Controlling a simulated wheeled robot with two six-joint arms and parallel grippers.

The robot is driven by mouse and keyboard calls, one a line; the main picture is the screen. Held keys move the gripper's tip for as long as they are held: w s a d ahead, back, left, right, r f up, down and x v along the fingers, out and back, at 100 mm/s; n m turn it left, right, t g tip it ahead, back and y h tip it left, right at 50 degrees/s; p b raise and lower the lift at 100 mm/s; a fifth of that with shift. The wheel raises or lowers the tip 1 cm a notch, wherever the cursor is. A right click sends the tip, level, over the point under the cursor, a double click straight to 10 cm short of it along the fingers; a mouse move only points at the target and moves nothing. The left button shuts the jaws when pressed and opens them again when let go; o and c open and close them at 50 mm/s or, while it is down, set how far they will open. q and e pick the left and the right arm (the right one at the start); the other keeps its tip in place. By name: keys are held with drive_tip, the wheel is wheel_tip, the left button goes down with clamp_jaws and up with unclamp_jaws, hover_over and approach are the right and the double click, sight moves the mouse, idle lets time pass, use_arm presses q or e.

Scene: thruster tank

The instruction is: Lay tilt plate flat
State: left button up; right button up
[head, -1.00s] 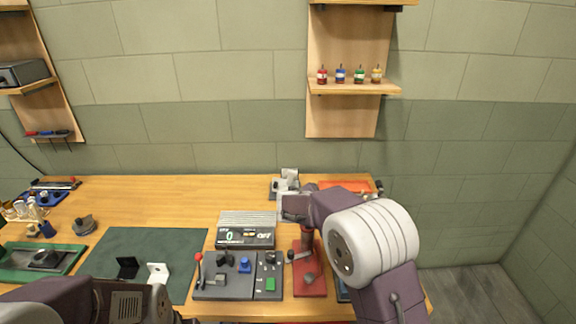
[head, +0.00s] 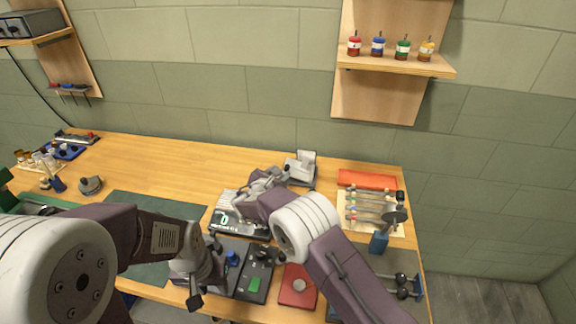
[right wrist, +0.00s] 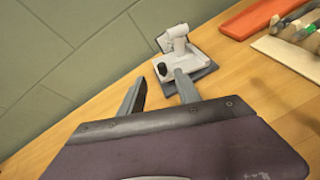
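A light grey fixture (head: 303,165) with an upright tilted plate stands on a dark base at the back of the bench; I take it as the tilt plate. In the right wrist view the fixture (right wrist: 178,50) shows its raised plate, a pivot post and a black knob. My right gripper (right wrist: 159,78) is open and empty, its fingers pointing at the fixture, with the right fingertip close to its base; contact cannot be told. In the head view my right gripper (head: 270,180) is just left of the fixture. My left gripper (head: 203,272) hangs over the front panels; its finger opening is unclear.
A red-orange tray (head: 367,180) and a rack of tools (head: 372,207) lie right of the fixture. A display box (head: 228,222) and a dark control panel (head: 255,285) are nearer. A green mat (head: 130,212) lies left.

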sight(287, 166)
drive_tip(key=x, duration=0.9)
drive_tip(key=shift+w+d+f+p, duration=0.2)
drive_tip(key=shift+d+p, duration=0.05)
drive_tip(key=shift+p, duration=0.15)
clamp_jaws()
idle(1.0)
